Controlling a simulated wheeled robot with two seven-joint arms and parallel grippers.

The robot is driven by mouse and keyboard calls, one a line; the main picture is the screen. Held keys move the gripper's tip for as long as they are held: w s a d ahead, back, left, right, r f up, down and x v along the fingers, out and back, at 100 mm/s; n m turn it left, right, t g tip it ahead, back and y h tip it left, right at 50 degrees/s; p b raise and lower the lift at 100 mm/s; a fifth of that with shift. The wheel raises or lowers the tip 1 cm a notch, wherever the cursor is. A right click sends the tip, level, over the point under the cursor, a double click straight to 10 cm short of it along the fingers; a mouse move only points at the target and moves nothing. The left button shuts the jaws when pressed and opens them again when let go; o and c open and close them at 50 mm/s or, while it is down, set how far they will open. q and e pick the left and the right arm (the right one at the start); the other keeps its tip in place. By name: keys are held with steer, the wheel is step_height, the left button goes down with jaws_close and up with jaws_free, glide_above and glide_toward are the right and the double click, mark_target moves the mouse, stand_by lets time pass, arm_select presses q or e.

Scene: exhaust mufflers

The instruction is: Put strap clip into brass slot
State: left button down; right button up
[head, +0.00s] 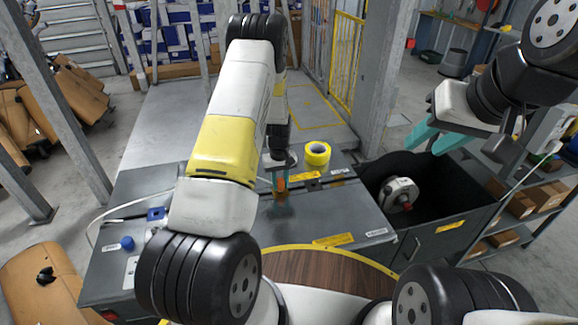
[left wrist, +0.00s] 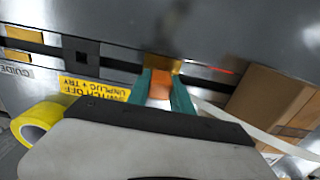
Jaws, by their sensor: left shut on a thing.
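My left gripper (head: 281,190) is shut on a small orange strap clip (left wrist: 160,88), pointing down over the grey bench. In the left wrist view, the teal fingers (left wrist: 163,92) hold the clip from both sides. A brass slot piece (left wrist: 162,64) lies directly beyond the fingertips, set in a dark groove. The clip's far end meets or overlaps the brass in this view; I cannot tell whether it is inside. The clip shows as an orange spot (head: 281,183) in the head view. My right gripper (head: 437,134) is open and empty, raised above the dark bin.
A yellow tape roll (head: 317,152) stands on the grey bench (head: 325,215) beside my left gripper. A pale strap (left wrist: 240,126) runs past a brown box (left wrist: 268,98). The black bin (head: 449,205) at right holds a round part (head: 398,192). A wooden round top (head: 325,273) lies in front.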

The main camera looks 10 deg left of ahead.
mark_target(280, 180)
arm_select(q)
steer(key=shift+f, duration=0.4)
steer(key=c, duration=1.1)
jaws_free()
steer(key=shift+o, duration=0.2)
step_height(280, 180, up, 8)
steer(key=shift+f, duration=0.15)
